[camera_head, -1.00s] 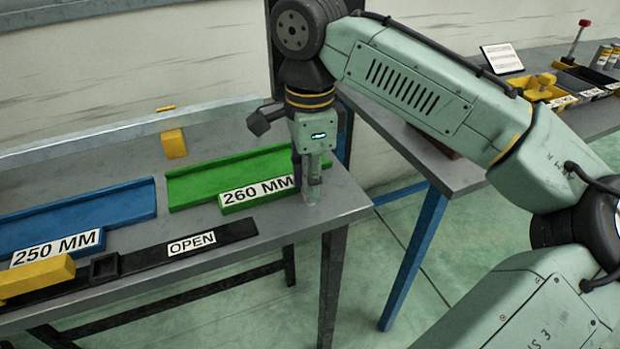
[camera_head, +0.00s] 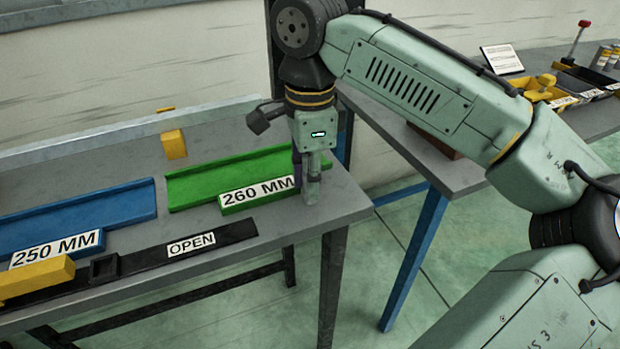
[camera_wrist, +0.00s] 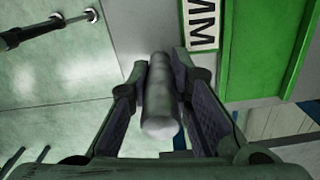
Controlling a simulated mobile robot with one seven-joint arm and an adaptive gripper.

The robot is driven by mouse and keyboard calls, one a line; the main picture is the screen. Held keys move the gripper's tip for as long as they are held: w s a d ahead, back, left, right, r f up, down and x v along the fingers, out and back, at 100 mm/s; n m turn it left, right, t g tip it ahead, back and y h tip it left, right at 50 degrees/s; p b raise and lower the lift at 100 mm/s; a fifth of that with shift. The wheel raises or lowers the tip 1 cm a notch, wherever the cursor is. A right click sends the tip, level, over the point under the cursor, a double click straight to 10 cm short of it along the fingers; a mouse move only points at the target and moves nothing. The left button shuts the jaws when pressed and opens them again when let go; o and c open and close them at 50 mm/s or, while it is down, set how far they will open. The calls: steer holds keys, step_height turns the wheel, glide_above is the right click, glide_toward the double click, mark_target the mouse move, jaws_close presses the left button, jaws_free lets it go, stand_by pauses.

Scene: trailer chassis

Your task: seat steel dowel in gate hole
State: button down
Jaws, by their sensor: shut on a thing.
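My gripper (camera_head: 309,188) points down over the right end of the grey bench, next to the 260 MM label. In the wrist view, my gripper (camera_wrist: 165,110) is shut on a grey steel dowel (camera_wrist: 160,100), which lies lengthwise between the two dark fingers. I cannot tell whether that socket is the gate hole.
A green tray marked 260 MM (camera_head: 190,183) and a blue tray marked 250 MM (camera_head: 90,210) lie on the bench (camera_head: 345,205). A yellow block (camera_head: 174,145) stands by the back rail; another (camera_head: 40,274) is at front left. A second table with bins (camera_head: 535,88) stands right.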

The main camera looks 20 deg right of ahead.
steer(key=shift+r, duration=0.35)
step_height(320, 180, up, 2)
steer(key=shift+r+b, duration=0.1)
steer(key=shift+b, duration=0.25)
steer(key=s+a+r+b, duration=0.1)
steer(key=s+a+b, duration=0.1)
steer(key=s, duration=1.4)
steer(key=shift+a+r+b, duration=0.35)
steer(key=shift+b, duration=0.05)
